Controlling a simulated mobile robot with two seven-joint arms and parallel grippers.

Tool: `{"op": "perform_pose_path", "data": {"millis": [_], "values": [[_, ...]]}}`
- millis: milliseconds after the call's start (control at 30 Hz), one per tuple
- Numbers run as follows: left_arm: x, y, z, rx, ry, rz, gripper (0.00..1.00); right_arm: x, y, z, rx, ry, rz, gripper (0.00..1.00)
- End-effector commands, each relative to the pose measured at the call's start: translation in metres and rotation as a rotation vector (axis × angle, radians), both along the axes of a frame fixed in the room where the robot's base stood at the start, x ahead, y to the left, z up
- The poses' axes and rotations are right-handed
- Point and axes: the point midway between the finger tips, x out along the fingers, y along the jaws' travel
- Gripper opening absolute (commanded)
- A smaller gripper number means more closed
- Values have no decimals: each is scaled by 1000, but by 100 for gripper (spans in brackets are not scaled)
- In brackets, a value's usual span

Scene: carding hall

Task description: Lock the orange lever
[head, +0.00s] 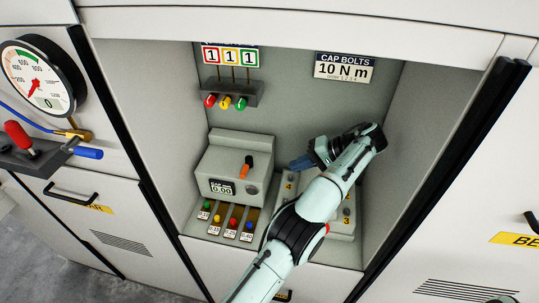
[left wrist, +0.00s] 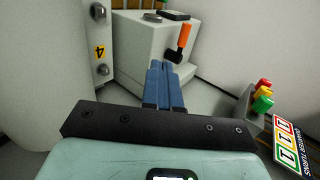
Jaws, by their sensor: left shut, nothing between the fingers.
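The orange lever (head: 245,171) is on the grey box (head: 228,153) inside the recess, with a black part at its upper end in the head view. In the left wrist view the lever (left wrist: 184,36) stands out from the box (left wrist: 138,48), its black part nearer my fingers. My left gripper (head: 295,165) is to the right of the lever in the head view, its blue fingers pointing toward it. In the left wrist view these fingers (left wrist: 162,70) are together and empty, just short of the black part. I cannot tell whether they touch it. My right gripper is not in view.
A "CAP mm" display (head: 221,187) reads 0.00 on the box. Coloured, numbered tags (head: 228,220) lie below it. Red, yellow and green knobs (head: 225,101) hang above at the back. A numbered block (head: 344,215) is partly hidden behind my arm. Recess walls stand on both sides.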

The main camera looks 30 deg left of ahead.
Motion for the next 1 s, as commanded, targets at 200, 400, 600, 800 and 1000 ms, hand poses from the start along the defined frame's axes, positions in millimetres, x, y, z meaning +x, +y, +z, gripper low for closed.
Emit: {"op": "perform_pose_path", "data": {"millis": [200, 400, 600, 800, 1000], "values": [[-2, 0, -3, -1, 4, -1, 0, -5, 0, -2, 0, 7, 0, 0], [-1, 0, -3, -1, 4, 0, 0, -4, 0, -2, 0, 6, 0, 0], [-2, 7, -6, -1, 3, 0, 0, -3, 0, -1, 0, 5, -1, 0], [-7, 21, -18, -2, 5, 1, 0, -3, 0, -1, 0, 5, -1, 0], [-13, 48, -38, -2, 7, 3, 0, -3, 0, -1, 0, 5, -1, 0]]}}
